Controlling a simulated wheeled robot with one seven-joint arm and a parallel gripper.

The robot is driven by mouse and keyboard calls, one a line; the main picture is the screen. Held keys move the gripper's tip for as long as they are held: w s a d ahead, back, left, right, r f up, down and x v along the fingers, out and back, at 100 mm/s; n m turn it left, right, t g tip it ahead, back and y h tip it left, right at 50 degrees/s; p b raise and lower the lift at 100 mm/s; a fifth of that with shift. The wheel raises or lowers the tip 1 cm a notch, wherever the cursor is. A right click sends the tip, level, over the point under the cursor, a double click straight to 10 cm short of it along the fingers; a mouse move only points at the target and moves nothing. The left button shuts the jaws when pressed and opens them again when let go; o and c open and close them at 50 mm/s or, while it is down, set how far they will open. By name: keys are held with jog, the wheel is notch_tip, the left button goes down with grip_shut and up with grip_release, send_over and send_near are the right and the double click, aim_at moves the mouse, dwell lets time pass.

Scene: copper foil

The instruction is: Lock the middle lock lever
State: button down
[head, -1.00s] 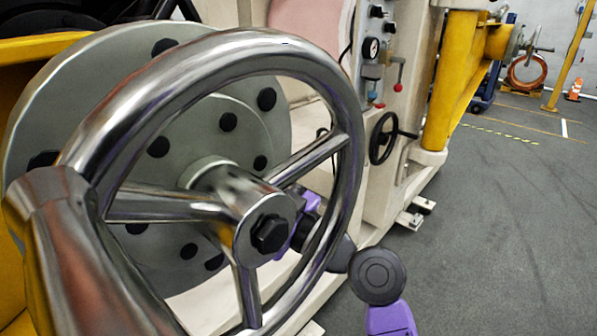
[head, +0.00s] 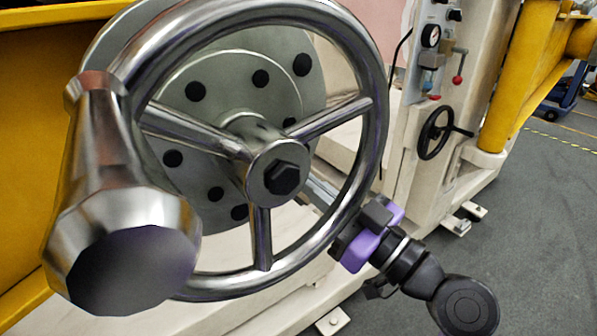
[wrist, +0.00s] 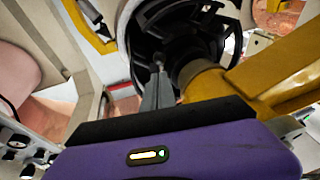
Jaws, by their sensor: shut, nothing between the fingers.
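I cannot make out for certain which part is the middle lock lever. A lever with a red ball knob (head: 459,68) stands on the panel of the cream machine, beside smaller red and blue knobs. My gripper (head: 318,188) reaches left behind the rim of the big chrome handwheel (head: 375,120), which partly hides it. In the wrist view my gripper's thin grey fingers (wrist: 158,82) are together and empty. They point towards a black ribbed round part (wrist: 185,30) beside a yellow arm (wrist: 275,75). I cannot tell whether they touch it.
The chrome handwheel with its large handle (head: 120,200) fills the near left, in front of a grey bolted disc (head: 235,85). A small black handwheel (head: 435,132) sits on the machine's side. A yellow post (head: 515,85) stands at right.

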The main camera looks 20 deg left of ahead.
jog(key=shift+p+v, duration=0.3)
jog(key=shift+v, duration=2.4)
jog(key=shift+r, duration=0.15)
